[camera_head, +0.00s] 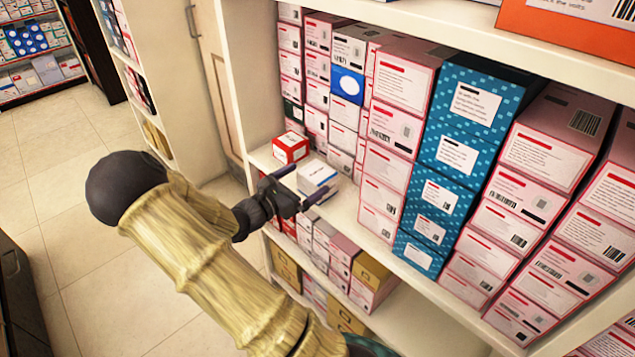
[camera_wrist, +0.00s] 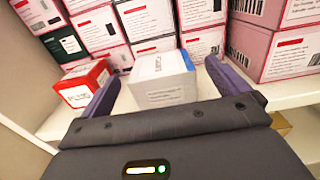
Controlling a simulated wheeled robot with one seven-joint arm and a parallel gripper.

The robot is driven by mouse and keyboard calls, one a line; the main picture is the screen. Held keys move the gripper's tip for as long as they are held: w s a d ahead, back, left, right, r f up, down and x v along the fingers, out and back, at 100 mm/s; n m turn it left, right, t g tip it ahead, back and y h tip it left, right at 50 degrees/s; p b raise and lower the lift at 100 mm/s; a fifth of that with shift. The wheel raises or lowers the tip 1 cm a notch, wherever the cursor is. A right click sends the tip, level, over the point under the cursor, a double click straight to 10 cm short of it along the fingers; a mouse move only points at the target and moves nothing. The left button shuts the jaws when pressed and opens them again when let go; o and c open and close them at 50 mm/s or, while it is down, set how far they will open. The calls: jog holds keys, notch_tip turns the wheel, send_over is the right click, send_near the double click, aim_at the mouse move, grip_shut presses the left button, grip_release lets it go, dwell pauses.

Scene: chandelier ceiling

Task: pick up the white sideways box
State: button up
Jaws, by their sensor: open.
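The white box (camera_head: 317,176) lies on its side on the middle shelf, near the front edge, with a blue edge or end showing. It also shows in the wrist view (camera_wrist: 162,80), in the middle ahead of my gripper. My gripper (camera_head: 298,185) is open at the shelf front; in the wrist view its two fingers (camera_wrist: 160,92) stand one on each side of the white box. The box lies between the fingers, and I cannot tell whether either finger touches it.
A red and white box (camera_head: 291,147) sits just left of the white box, close to the left finger. Stacked pink and white boxes (camera_head: 398,125) stand behind and to the right, with a blue stack (camera_head: 462,155) further right.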

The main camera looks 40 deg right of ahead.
aim_at(318, 172)
jog(key=d, duration=0.5)
jog(key=shift+w+d+f, duration=0.1)
jog(key=shift+w+f, duration=0.05)
jog(key=shift+f, duration=0.05)
jog(key=shift+c, duration=0.4)
jog(key=c, duration=1)
